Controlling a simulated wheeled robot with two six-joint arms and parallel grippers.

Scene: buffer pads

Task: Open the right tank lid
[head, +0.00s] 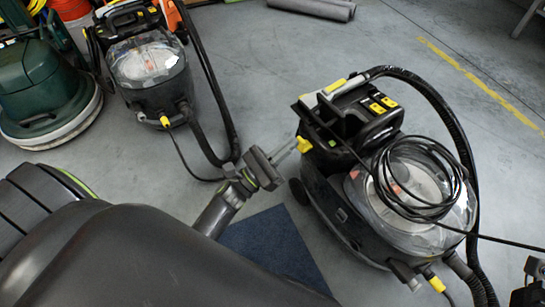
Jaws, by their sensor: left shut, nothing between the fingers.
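The right machine (345,200) is a black and yellow cleaner standing on the floor at the right. Its clear domed tank lid (455,215) is seated on the tank, with a coiled black cable (388,190) lying over it. My left gripper (292,148) is shut and empty. Its fingertips are close to the yellow part (304,144) on the machine's left side; I cannot tell whether they touch it. My right gripper's fingers do not show; a dark part at the lower right edge is cut off and unclear.
A similar cleaner (150,75) with a clear lid stands at the upper left, beside a green round floor machine (40,85). A dark blue mat (270,245) lies below my left gripper. A black hose (450,115) arches over the right machine.

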